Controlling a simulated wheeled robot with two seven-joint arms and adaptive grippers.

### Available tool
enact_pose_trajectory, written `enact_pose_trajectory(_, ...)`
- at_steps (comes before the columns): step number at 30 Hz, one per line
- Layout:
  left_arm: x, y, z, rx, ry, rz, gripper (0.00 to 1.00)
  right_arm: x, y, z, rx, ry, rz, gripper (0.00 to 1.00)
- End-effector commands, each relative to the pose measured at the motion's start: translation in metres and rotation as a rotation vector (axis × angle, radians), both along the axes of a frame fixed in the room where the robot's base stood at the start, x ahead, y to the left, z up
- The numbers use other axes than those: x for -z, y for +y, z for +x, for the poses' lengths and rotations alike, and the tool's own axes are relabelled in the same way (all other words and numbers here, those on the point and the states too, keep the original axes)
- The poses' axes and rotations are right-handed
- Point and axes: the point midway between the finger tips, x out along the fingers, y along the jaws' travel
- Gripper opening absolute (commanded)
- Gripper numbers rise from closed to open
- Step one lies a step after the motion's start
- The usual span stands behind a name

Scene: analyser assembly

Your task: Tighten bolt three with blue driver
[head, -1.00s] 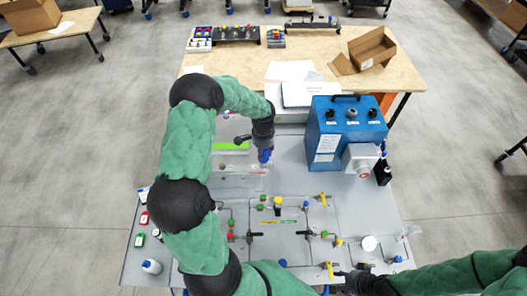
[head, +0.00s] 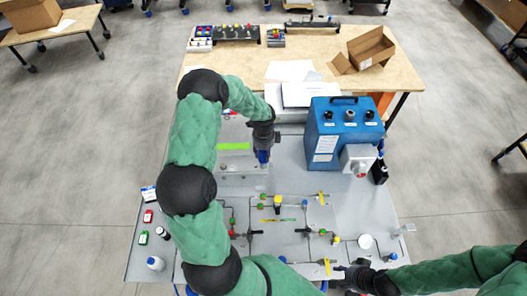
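My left gripper (head: 262,143) points down over the far middle of the grey panel (head: 365,215). A blue piece, which looks like the blue driver (head: 263,157), sticks out below its dark fingers, pointing down. The fingers appear shut around it, and its tip is just above or at the panel; I cannot tell whether it touches. Bolt three is too small or hidden to pick out. My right gripper (head: 348,277) is low at the panel's near edge, by a yellow-handled valve (head: 327,266); its fingers are too dark and small to read.
A blue analyser box (head: 345,132) stands right of my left gripper. Tubing with valves runs across the near panel. A wooden table (head: 300,55) with boxes and racks stands behind.

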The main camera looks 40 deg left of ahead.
Motion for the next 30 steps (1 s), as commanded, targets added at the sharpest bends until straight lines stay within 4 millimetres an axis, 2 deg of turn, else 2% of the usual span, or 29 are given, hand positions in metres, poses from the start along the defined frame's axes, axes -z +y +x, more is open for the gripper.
enact_pose_trajectory(26, 0.0004, -0.0001, 0.0, -0.011, -0.001, 0.0, 0.55, 0.0034, 0.0001, -0.0001, 0.0, 0.0, 0.0, 0.4)
enact_pose_trajectory(27, 0.0004, -0.0001, 0.0, -0.011, -0.001, 0.0, 0.49, 0.0034, 0.0001, -0.0001, 0.0, 0.0, 0.0, 0.4)
enact_pose_trajectory(30, 0.0004, -0.0001, 0.0, -0.011, -0.001, 0.0, 0.21, 0.0033, 0.0, -0.0001, 0.0, 0.0, 0.0, 0.4)
